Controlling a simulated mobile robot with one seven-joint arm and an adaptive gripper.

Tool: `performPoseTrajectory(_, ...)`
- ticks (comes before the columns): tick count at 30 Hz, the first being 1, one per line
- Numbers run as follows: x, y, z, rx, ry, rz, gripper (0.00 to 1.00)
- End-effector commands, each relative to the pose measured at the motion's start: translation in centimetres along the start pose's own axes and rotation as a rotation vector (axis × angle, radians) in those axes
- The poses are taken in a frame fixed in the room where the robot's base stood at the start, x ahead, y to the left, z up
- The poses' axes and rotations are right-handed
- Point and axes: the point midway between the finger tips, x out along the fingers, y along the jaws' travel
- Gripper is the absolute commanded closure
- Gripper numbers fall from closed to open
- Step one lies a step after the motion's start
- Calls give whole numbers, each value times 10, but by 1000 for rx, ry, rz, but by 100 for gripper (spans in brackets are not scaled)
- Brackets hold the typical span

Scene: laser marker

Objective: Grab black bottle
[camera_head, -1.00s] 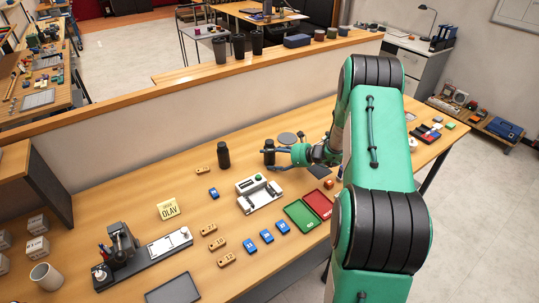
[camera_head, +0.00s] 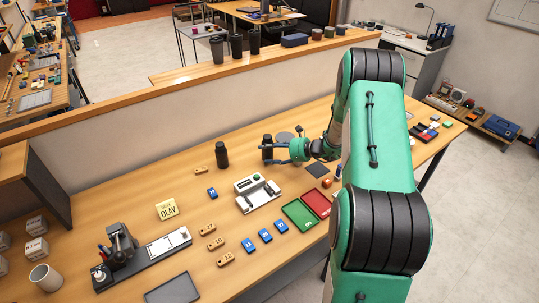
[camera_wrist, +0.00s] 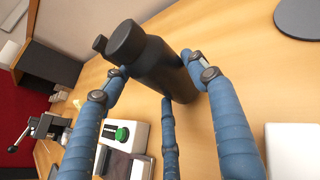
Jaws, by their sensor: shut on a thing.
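A black bottle (camera_head: 267,147) is held by my gripper (camera_head: 273,150) over the wooden table, left of my arm. In the wrist view the same black bottle (camera_wrist: 150,62) fills the upper middle, its cap toward the upper left. The blue fingers of my gripper (camera_wrist: 160,78) are closed around its body, two at the sides and one below. Whether its base is clear of the table is hard to tell. A second black bottle (camera_head: 222,155) stands upright on the table to the left, apart from my gripper.
A white device with a green button (camera_head: 257,192) stands in front of the held bottle. A green tray (camera_head: 300,214) and red tray (camera_head: 317,203) lie to its right. A grey disc (camera_head: 285,137) lies behind. A low wall (camera_head: 180,115) bounds the table's back.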

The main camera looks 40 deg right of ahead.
Motion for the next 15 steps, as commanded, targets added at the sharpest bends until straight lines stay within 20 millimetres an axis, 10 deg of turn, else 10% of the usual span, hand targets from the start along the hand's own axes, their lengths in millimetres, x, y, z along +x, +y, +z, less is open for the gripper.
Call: performPoseTrajectory(15,-27,0,66,-2,0,0,71)
